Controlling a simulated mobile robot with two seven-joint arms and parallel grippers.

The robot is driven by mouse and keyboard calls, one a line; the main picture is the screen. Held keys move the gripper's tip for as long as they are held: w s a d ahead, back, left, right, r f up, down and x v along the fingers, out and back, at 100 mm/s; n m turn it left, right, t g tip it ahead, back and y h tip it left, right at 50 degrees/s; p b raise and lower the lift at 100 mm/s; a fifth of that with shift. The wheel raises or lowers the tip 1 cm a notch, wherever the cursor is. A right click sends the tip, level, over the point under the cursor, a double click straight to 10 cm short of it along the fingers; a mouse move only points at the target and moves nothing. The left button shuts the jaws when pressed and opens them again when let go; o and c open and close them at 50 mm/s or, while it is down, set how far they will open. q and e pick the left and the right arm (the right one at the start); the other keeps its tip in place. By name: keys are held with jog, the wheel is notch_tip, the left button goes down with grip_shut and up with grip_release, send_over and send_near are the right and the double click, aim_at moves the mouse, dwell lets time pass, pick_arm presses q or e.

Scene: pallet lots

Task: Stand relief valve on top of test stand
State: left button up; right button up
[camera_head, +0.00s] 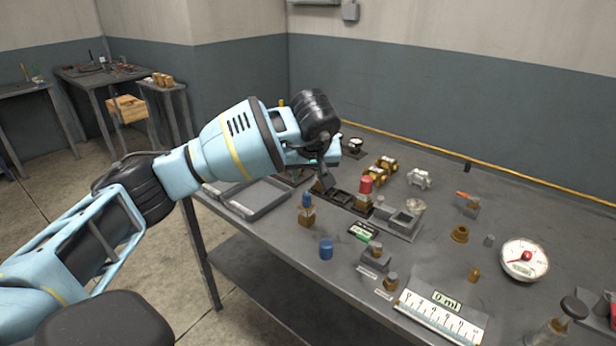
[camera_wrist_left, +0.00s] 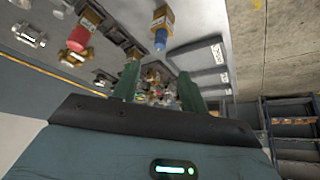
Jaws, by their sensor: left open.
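I cannot tell for sure which piece is the relief valve. A brass valve with a red cap (camera_head: 365,186) stands at the end of a dark rack (camera_head: 340,197); its red cap also shows in the left wrist view (camera_wrist_left: 78,40). A brass piece with a blue top (camera_head: 307,213) stands upright nearer the table's front edge, also in the left wrist view (camera_wrist_left: 161,30). A grey fixture (camera_head: 403,222) right of the rack may be the test stand. My left gripper (camera_head: 324,180) is open above the rack's left end, its fingers (camera_wrist_left: 158,92) apart with nothing visibly held. My right gripper is out of view.
Grey trays (camera_head: 258,198) lie at the table's left.

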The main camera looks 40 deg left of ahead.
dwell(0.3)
